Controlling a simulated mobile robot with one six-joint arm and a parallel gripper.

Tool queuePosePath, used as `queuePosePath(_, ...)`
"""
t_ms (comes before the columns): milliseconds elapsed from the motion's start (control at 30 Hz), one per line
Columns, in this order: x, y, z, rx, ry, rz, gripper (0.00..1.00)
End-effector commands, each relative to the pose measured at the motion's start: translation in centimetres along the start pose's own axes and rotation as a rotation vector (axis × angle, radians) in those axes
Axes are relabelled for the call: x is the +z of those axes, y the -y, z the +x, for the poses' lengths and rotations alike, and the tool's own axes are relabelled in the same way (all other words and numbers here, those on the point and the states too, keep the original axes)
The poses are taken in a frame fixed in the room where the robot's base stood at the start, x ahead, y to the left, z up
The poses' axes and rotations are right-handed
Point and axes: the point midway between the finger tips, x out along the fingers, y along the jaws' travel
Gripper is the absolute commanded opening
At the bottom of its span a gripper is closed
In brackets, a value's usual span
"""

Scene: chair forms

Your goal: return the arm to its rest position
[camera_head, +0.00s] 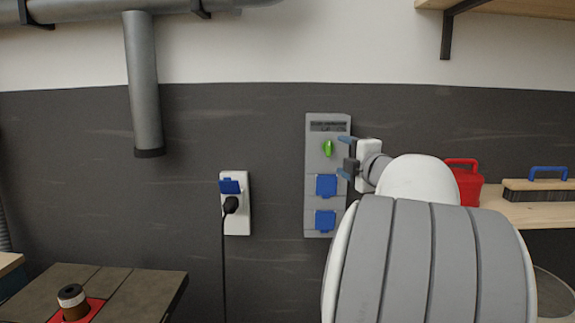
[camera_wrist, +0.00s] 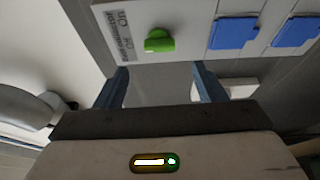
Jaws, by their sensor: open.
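My gripper (camera_head: 346,157) is in front of the wall, just right of the grey wall panel (camera_head: 314,190). Its two blue-tipped fingers are apart with nothing between them. In the wrist view my gripper (camera_wrist: 160,88) is also open and empty. The panel's green knob (camera_head: 327,148) is close to the fingers but apart from them in the picture. The knob also shows in the wrist view (camera_wrist: 159,41), beyond the fingers, beside printed lettering with "On" and "Off". My arm covers the wall and part of the shelf at the right.
The panel has two blue socket covers (camera_head: 326,185). A white socket (camera_head: 237,212) with a black plug is left of it. A grey pipe (camera_head: 143,85) hangs from above. A red container (camera_head: 465,184) and a brush (camera_head: 540,188) stand on a wooden shelf at right. A table (camera_head: 135,292) is lower left.

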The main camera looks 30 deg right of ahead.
Motion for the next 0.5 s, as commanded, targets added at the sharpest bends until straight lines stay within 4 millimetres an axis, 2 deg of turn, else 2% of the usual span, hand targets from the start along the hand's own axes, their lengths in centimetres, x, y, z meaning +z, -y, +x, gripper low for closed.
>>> queuePosePath(167,-0.1,0.0,0.1,0.000,0.002,0.004,0.64)
queuePosePath(267,-0.9,-0.2,0.4,0.002,0.027,0.046,0.64)
queuePosePath(400,-3.8,-0.1,0.9,-0.010,0.134,0.226,0.64)
queuePosePath(500,-6.8,1.6,0.5,-0.063,0.244,0.426,0.64)
